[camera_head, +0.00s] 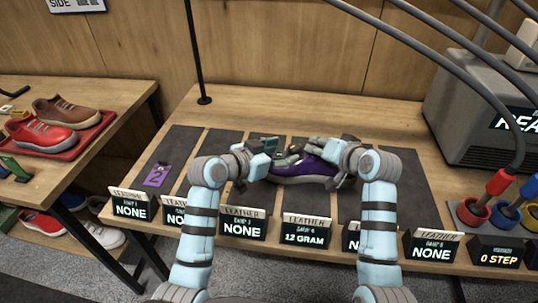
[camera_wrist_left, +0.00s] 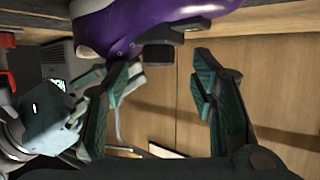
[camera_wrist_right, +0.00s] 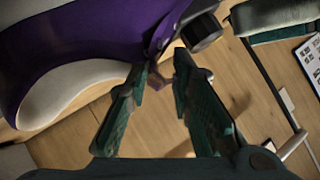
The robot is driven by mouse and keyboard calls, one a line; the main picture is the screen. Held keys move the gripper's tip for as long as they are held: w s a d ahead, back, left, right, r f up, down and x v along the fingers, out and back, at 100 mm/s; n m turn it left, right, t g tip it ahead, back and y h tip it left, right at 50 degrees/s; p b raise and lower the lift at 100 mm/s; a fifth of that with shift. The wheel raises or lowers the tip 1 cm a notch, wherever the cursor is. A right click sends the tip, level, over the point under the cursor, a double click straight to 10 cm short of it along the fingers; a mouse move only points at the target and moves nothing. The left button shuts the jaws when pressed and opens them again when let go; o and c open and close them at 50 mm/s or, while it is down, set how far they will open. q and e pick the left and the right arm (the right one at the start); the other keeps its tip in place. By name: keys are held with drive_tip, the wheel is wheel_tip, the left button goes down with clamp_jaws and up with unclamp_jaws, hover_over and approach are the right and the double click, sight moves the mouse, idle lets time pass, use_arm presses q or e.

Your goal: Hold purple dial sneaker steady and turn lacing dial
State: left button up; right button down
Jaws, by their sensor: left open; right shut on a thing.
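The purple sneaker (camera_head: 307,167) with a pale sole sits on a dark mat in the middle of the table, partly hidden by my grippers. Its purple side also shows in the left wrist view (camera_wrist_left: 150,22) and the right wrist view (camera_wrist_right: 95,40). A dark round dial (camera_wrist_right: 201,32) stands out from the shoe, just beyond my right fingertips; a dark block, probably the dial, shows in the left wrist view (camera_wrist_left: 158,54). My right gripper (camera_wrist_right: 160,72) is shut on a small purple edge of the sneaker. My left gripper (camera_wrist_left: 163,82) is open and empty, close beside the shoe.
Placards (camera_head: 305,232) line the table's front edge. A purple tag (camera_head: 157,175) lies on the left mat. A grey machine (camera_head: 480,110) with hoses stands at right, near colored holders (camera_head: 500,185). A side table holds red and brown shoes (camera_head: 42,133) on a tray.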

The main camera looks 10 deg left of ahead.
use_arm(q)
drive_tip(key=v, duration=0.8)
drive_tip(key=shift+s+a, duration=0.15)
drive_tip(key=shift+a, duration=0.05)
drive_tip(key=shift+r, duration=0.15)
